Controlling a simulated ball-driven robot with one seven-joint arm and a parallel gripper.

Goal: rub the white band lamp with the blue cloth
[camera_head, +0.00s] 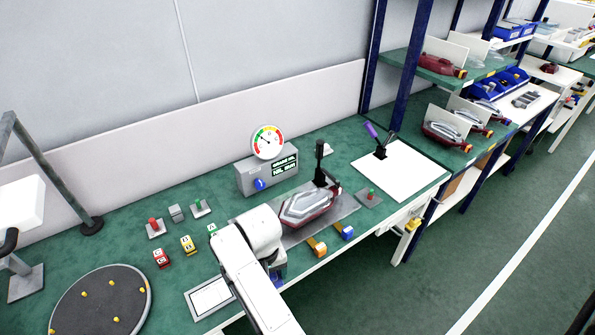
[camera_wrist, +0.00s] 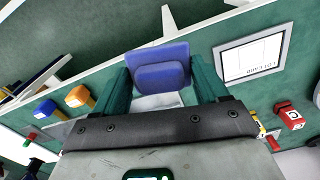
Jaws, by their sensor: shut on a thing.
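The blue cloth (camera_wrist: 162,52) sits between the two green fingers of my gripper (camera_wrist: 161,82) in the wrist view. My gripper is shut on it. In the head view a little of the cloth shows below my gripper (camera_head: 276,268), near the bench's front edge. A tail lamp with a pale, whitish band and a red rim (camera_head: 310,204) lies on a grey plate on the bench. My gripper is in front of and left of this lamp, apart from it. My arm hides part of the plate's left side.
A black lever (camera_head: 319,160) stands behind the lamp, near a gauge box (camera_head: 266,173). Orange (camera_head: 317,246) and blue blocks (camera_head: 346,232) lie in front of the plate. A framed card (camera_head: 210,297) lies left of my arm. More lamps stand on the right-hand shelves (camera_head: 447,132).

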